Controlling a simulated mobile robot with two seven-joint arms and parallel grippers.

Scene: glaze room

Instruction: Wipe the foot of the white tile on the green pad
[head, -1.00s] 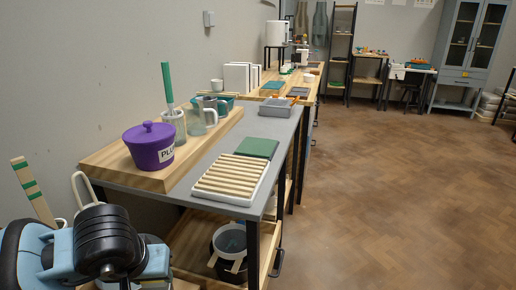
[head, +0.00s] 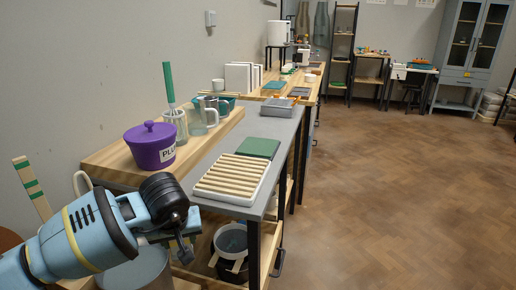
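The green pad (head: 257,148) lies flat on the grey table, just beyond a white tray with wooden slats. Several white tiles (head: 239,77) seem to stand upright on the wooden bench further back; I cannot tell which one is the task's tile. My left gripper (head: 187,255) hangs at the lower left, in front of the table's near edge and below its top, well short of the pad and tiles. Its fingers are small and dark, and their opening is unclear. My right gripper is not in view.
A purple lidded pot (head: 150,146) stands on a raised wooden board (head: 110,160) with jugs and a green-handled tool (head: 169,84). The slatted white tray (head: 232,180) fills the table's near end. A dark bucket (head: 230,243) sits on the lower shelf. The floor at right is clear.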

